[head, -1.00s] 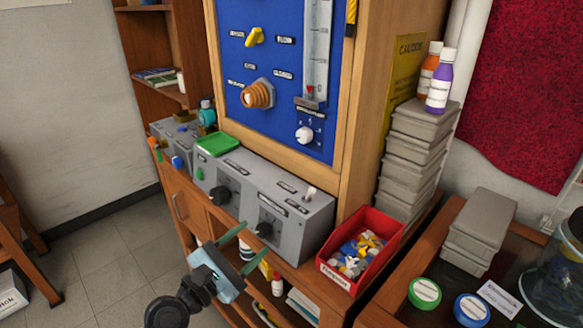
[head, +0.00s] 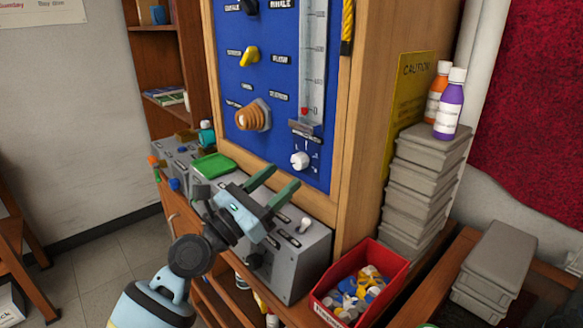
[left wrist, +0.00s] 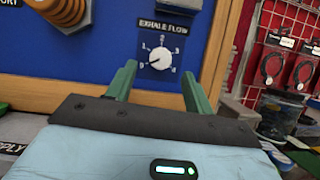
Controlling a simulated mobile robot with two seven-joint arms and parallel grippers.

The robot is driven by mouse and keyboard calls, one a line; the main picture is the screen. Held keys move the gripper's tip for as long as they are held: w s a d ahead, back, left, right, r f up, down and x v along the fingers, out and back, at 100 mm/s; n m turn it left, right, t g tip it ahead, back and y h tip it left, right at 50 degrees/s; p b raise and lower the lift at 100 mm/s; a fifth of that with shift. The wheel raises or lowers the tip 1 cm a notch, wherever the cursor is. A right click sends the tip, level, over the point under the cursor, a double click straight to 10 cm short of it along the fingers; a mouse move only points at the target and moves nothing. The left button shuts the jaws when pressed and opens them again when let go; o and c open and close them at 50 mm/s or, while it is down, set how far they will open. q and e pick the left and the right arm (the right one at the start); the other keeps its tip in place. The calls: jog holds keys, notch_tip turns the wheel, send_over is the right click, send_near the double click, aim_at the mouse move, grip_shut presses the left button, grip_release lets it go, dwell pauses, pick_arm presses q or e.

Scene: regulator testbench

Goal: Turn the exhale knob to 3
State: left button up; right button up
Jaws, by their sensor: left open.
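The exhale knob (head: 300,160) is a small white dial low on the blue panel (head: 290,60), under the clear flow tube. In the left wrist view the knob (left wrist: 160,58) sits below an "EXHALE FLOW" label, with small scale marks around it. My left gripper (head: 280,182) is open and empty, with green fingers pointing up toward the panel, below and left of the knob. In the left wrist view the knob shows between the fingertips (left wrist: 158,76), apart from them. The knob's exact setting is too small to read surely. My right gripper is not in view.
An orange ribbed port (head: 253,117) sticks out left of the knob. A grey control box (head: 296,255) with a toggle stands under the panel. A red bin (head: 375,290) of small parts and stacked grey cases (head: 425,175) stand to the right.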

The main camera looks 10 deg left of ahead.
aim_at(296, 166)
pick_arm(q)
jog(key=shift+x, duration=2.05)
jog(key=c, duration=1)
